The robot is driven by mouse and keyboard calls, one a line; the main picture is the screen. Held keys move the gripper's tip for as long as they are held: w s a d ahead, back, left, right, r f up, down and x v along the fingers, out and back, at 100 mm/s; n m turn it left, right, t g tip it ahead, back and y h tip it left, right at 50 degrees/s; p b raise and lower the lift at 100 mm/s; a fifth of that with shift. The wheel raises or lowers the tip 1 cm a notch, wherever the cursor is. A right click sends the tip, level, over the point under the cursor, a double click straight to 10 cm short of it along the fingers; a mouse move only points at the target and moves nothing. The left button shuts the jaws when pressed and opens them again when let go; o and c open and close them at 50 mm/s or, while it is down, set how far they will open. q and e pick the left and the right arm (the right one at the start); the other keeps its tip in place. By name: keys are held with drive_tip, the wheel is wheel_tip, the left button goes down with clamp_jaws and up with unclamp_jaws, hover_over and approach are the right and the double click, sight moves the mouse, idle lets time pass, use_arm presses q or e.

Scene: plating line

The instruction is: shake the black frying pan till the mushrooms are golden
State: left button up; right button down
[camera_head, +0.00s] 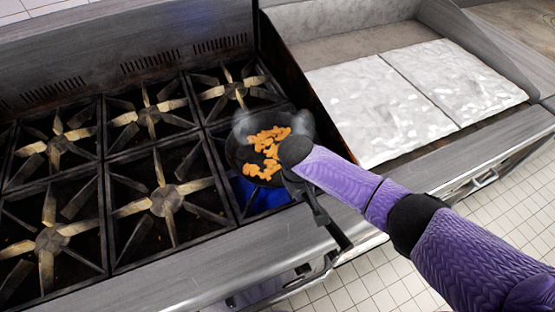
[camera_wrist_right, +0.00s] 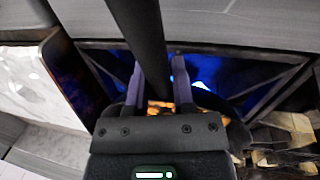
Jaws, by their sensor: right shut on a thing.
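The black frying pan (camera_head: 236,152) sits over the front right burner, with blue flame (camera_head: 262,198) showing below it. Orange-brown mushroom pieces (camera_head: 268,143) lie spread in the pan, and faint steam hangs around its rim. My right gripper (camera_head: 307,192) is at the pan's near right side, shut on the handle. In the right wrist view the dark handle (camera_wrist_right: 138,30) runs between the two fingers (camera_wrist_right: 158,88). A little of the mushrooms (camera_wrist_right: 158,106) shows behind the gripper there. My arm and gripper hide part of the pan's near right rim. My left gripper is not seen.
Several empty burner grates (camera_head: 163,200) fill the stove to the left. A griddle with two pale frosty slabs (camera_head: 370,105) is on the right, behind a raised dark divider (camera_head: 318,112). A steel front ledge (camera_head: 200,262) runs along the stove's near edge.

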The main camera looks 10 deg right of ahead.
drive_tip(key=shift+c, duration=2)
unclamp_jaws()
drive_tip(key=shift+a+r, duration=0.1)
drive_tip(key=shift+r, duration=0.3)
wheel_tip(320, 180, up, 9)
drive_tip(key=a+p, duration=0.1)
drive_tip(key=p, duration=0.2)
drive_tip(key=shift+s+a, duration=0.3)
drive_tip(key=shift+s, duration=0.1)
